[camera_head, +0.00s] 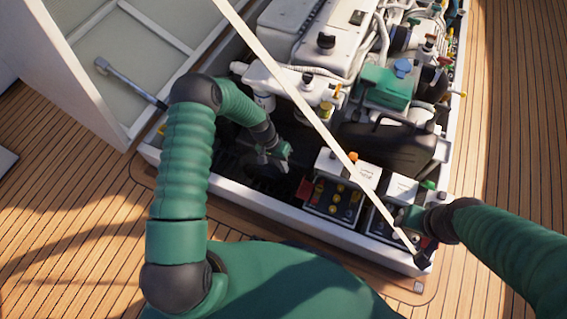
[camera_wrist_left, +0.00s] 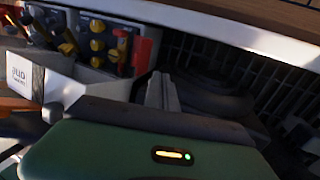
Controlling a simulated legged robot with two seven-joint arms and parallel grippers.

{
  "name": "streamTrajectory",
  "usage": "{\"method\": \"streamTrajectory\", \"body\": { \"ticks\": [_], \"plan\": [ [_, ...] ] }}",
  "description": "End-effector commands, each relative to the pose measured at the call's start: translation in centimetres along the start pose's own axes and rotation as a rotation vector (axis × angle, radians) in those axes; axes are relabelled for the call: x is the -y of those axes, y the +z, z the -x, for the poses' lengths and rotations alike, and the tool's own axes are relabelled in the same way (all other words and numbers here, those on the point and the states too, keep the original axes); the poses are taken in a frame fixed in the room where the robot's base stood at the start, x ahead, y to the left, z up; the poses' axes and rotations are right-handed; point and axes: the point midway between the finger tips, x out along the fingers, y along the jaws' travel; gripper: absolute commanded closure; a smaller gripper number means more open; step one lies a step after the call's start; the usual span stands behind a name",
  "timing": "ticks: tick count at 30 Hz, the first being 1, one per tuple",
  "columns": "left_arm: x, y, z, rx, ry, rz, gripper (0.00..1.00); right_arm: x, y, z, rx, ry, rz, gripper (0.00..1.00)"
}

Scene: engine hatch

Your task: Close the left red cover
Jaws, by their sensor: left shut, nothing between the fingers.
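The left red cover (camera_head: 305,189) is a small red piece at the left edge of the left battery box (camera_head: 336,203), beside its yellow caps. In the left wrist view the red cover (camera_wrist_left: 143,52) stands out at the box's side, apparently swung open. My left gripper (camera_head: 272,158) is shut and empty, up and left of the cover, apart from it. Its grey fingers (camera_wrist_left: 161,92) show below the cover in the left wrist view. My right gripper (camera_head: 412,218) is over the right battery box; its fingers are too hidden to read.
A pale strut (camera_head: 290,85) crosses diagonally in front of the battery boxes. The white hatch rim (camera_head: 290,212) runs along the near side. A white engine (camera_head: 325,40) and a black tank (camera_head: 390,147) stand behind. Dark open space lies left of the boxes.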

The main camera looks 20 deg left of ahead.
Motion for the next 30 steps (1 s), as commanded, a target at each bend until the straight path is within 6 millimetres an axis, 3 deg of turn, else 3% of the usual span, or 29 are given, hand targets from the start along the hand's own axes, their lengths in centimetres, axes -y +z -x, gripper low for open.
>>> {"method": "streamTrajectory", "body": {
  "ticks": [1, 6, 9, 14, 30],
  "plan": [
    [0.2, 0.0, -1.9, 0.001, 0.000, -0.001, 1.00, 0.0, 0.3, -1.3, 0.000, 0.000, 0.000, 0.51],
    [0.2, 0.1, -5.5, 0.001, 0.000, 0.001, 1.00, 0.0, 0.7, -3.1, 0.000, 0.000, 0.001, 0.51],
    [-1.8, -0.1, -5.8, -0.002, -0.001, -0.004, 1.00, 0.0, 0.9, -3.8, 0.000, 0.000, 0.001, 0.51],
    [-3.3, -0.1, -6.2, -0.001, -0.002, -0.001, 1.00, 0.0, 1.0, -4.3, 0.000, 0.000, 0.000, 0.51],
    [-3.8, 0.0, -5.9, 0.000, -0.017, -0.001, 1.00, 0.0, 0.9, -3.9, 0.000, 0.000, 0.001, 0.51]
  ]
}}
